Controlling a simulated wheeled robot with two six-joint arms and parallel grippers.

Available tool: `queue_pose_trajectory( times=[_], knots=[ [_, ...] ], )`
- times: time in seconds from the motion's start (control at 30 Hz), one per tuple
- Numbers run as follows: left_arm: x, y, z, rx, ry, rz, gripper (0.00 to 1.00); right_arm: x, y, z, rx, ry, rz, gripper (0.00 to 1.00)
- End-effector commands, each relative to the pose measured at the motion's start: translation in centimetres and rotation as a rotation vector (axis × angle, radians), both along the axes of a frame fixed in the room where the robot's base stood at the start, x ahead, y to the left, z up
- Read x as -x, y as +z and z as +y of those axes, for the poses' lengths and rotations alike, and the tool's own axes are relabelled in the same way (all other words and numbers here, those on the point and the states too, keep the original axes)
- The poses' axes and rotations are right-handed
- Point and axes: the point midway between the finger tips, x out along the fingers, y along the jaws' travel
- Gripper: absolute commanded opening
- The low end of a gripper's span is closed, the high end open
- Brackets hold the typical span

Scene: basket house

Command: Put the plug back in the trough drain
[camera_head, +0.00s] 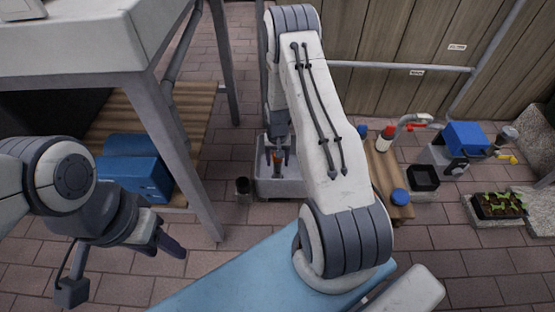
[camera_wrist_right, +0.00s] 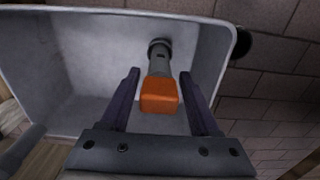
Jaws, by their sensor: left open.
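The pale grey trough (camera_head: 292,188) stands on the paving in the middle of the head view, and its basin (camera_wrist_right: 70,60) fills much of the right wrist view. The plug has an orange block (camera_wrist_right: 159,96) on a grey stem. The stem's far end meets a dark ring, the drain (camera_wrist_right: 159,43); I cannot tell how deep it sits. My right gripper (camera_wrist_right: 165,85) is over the trough, its open fingers on either side of the orange block with gaps showing. It also shows in the head view (camera_head: 278,158). My left gripper (camera_head: 166,243) is open and empty at the lower left.
A metal-legged table (camera_head: 150,92) with a wooden shelf and blue box (camera_head: 140,178) stands left. A dark cup (camera_head: 243,186) is beside the trough. A wooden bench (camera_head: 384,172) with bottles, a blue toolbox (camera_head: 466,136) and a plant tray (camera_head: 499,206) lie right.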

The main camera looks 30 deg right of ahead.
Motion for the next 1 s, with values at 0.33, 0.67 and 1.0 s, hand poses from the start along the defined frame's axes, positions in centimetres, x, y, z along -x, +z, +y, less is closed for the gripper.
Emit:
queue_pose_trajectory(
  times=[0.33, 0.67, 1.0],
  knots=[
    [0.0, 0.1, 0.0, 0.0, 0.0, 0.0, 0.5, 0.0, 0.1, 0.0, 0.0, 0.0, 0.0, 0.74],
    [0.0, 3.6, 0.0, 0.0, 0.0, 0.0, 0.5, 0.0, 6.0, 0.0, 0.001, 0.0, -0.001, 0.74],
    [0.0, 6.8, 0.0, 0.0, 0.0, 0.0, 0.5, 0.0, 11.8, 0.0, 0.0, 0.0, 0.0, 0.74]
  ],
)
